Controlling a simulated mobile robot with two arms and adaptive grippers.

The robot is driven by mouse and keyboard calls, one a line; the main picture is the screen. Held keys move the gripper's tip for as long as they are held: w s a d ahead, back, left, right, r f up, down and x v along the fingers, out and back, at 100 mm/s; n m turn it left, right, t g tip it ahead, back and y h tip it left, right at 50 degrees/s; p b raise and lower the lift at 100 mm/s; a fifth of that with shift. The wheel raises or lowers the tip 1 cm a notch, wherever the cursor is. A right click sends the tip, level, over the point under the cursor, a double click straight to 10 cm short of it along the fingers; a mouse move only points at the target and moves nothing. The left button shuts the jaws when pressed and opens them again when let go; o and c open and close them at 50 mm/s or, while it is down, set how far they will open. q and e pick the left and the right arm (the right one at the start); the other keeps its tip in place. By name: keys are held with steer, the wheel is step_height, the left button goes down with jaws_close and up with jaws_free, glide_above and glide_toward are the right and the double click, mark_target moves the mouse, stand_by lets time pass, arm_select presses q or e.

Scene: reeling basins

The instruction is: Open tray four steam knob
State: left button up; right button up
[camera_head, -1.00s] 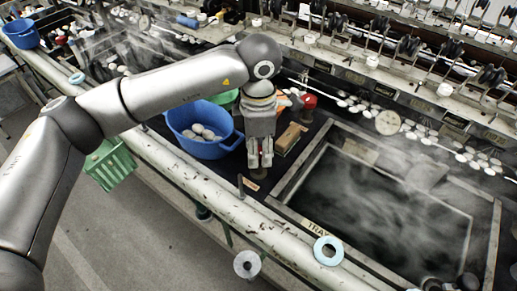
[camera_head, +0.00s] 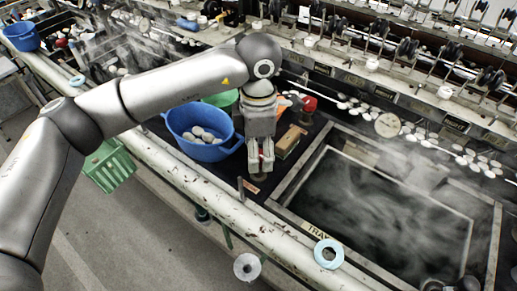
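My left gripper (camera_head: 260,166) points down at the near-left corner of the steaming basin. Its two fingers are a little apart, with a small reddish patch between them. Just below the fingertips is a dark brownish round piece (camera_head: 258,178), perhaps the steam knob, mostly covered by the gripper. I cannot tell whether the fingers touch it. The basin frame (camera_head: 291,185) has a label (camera_head: 318,230) reading "TRAY"; its number is not readable. My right gripper is not in view.
A blue basin (camera_head: 226,146) with pale cocoons stands left of the gripper. A wooden block (camera_head: 288,142) and a red-topped item (camera_head: 309,103) are behind it. A light-blue ring (camera_head: 328,254) lies on the front rail (camera_head: 235,212). Steam blurs the basin.

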arm_select(q)
step_height(320, 180, up, 12)
steer(key=shift+f, duration=0.25)
